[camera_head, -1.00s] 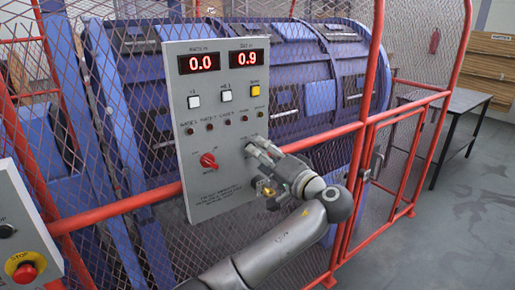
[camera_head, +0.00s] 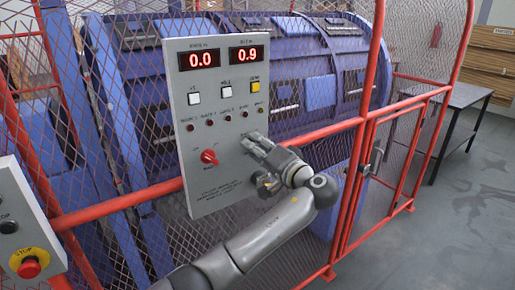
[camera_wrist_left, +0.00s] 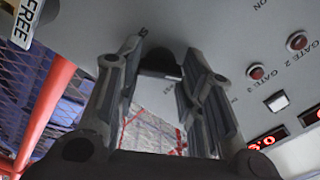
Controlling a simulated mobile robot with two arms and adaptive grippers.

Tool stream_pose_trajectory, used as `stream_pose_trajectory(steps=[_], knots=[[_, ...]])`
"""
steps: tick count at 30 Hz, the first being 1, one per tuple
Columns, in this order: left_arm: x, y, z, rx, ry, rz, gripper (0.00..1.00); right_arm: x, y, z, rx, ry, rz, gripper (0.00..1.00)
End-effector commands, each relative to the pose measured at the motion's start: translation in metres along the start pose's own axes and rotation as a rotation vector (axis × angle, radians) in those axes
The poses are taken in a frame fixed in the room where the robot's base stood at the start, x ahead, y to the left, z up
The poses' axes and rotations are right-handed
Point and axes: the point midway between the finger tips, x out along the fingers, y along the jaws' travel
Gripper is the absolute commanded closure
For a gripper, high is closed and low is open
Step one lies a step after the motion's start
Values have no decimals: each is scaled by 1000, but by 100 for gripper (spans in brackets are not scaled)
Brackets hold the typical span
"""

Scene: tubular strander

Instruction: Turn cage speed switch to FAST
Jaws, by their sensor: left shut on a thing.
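The grey control panel (camera_head: 215,185) hangs on the red-framed mesh fence. My left gripper (camera_head: 252,147) is at the right side of its lower half, with its fingers against the panel face. In the left wrist view a dark knob (camera_wrist_left: 160,63) sits between the two fingertips (camera_wrist_left: 163,75), and the gripper is shut on it. This knob appears to be the cage speed switch. Its position marks cannot be read, and my gripper hides it in the head view. A red rotary switch (camera_head: 209,157) is on the panel to the left of my gripper. My right gripper is out of view.
Two red displays (camera_head: 199,60) read 0.0 and 0.9, with buttons and small red lamps below. A red stop button (camera_head: 29,267) is at the lower left. Red fence rails (camera_head: 317,134) run behind the panel. A dark table (camera_head: 462,100) stands at the right with clear floor before it.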

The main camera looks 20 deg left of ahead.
Motion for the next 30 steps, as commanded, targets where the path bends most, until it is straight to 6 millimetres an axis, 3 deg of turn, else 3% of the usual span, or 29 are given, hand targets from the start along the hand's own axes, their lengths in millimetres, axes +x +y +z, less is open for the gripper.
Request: stream_pose_trajectory(steps=[11,30], knots=[[0,-1,0,102,-2,3,88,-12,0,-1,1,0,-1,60],[-1,-2,-2,670,-1,6,88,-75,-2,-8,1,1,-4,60]])
